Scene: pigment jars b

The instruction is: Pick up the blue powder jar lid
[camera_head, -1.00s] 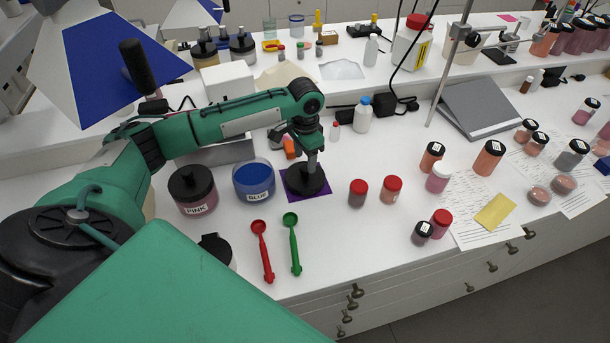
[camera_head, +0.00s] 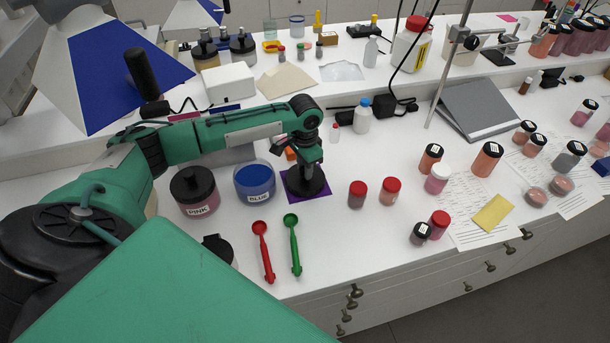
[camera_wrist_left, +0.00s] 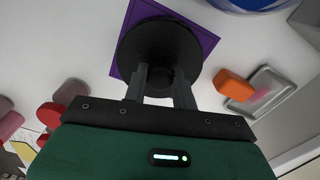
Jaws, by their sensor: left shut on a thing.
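The blue powder jar (camera_head: 254,183) stands open on the white counter, blue powder showing at its top and a BLUE label on its front. Its black round lid (camera_head: 306,187) lies flat on a purple square mat (camera_head: 318,196) just right of the jar. My left gripper (camera_head: 305,171) is over the lid, pointing down, and shut on the lid's knob. In the left wrist view the two fingers (camera_wrist_left: 161,78) sit on either side of the knob, with the lid's disc (camera_wrist_left: 158,42) beyond. My right gripper is not in view.
The PINK jar (camera_head: 194,191), with its black lid on, stands left of the blue jar. A red spoon (camera_head: 264,252) and a green spoon (camera_head: 294,245) lie in front. Two red-capped jars (camera_head: 358,194) stand right of the mat. An orange block (camera_wrist_left: 233,85) lies by a metal tray (camera_wrist_left: 268,92).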

